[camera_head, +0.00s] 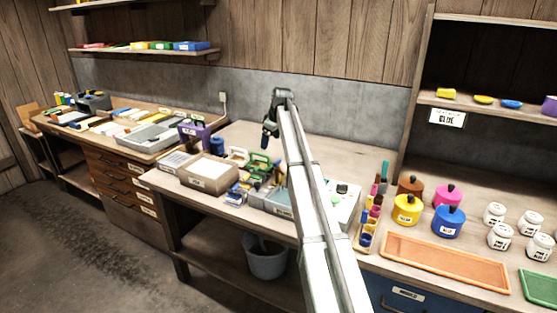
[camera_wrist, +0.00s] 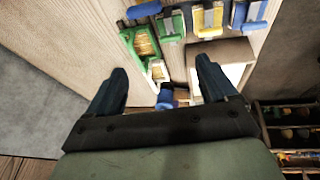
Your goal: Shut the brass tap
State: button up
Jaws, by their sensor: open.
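I cannot make out a brass tap in either view; it may be hidden behind my arm or too small to tell. My gripper (camera_head: 268,138) is at the end of the raised arm, above the middle bench in the head view. In the wrist view my gripper (camera_wrist: 160,78) shows two dark fingers spread wide apart, with nothing held between them. Beyond the fingers are a small blue item (camera_wrist: 166,97) and a green-framed item (camera_wrist: 140,42), both apart from the fingers.
A cardboard box (camera_head: 208,172) and a purple bin (camera_head: 194,133) stand on the middle bench (camera_head: 330,148). Yellow (camera_head: 407,209) and blue (camera_head: 448,222) pots stand right, behind an orange tray (camera_head: 445,262). A grey bucket (camera_head: 266,260) is below. The bench's back is fairly clear.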

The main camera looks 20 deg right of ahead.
jog(key=y, duration=0.2)
send_near(277, 161)
jog(key=shift+n+g, duration=0.4)
jog(key=x, duration=0.8)
jog(key=shift+w+f, duration=0.1)
jog(key=shift+w, duration=0.3)
jog(key=shift+c, duration=0.4)
jog(key=c, duration=1)
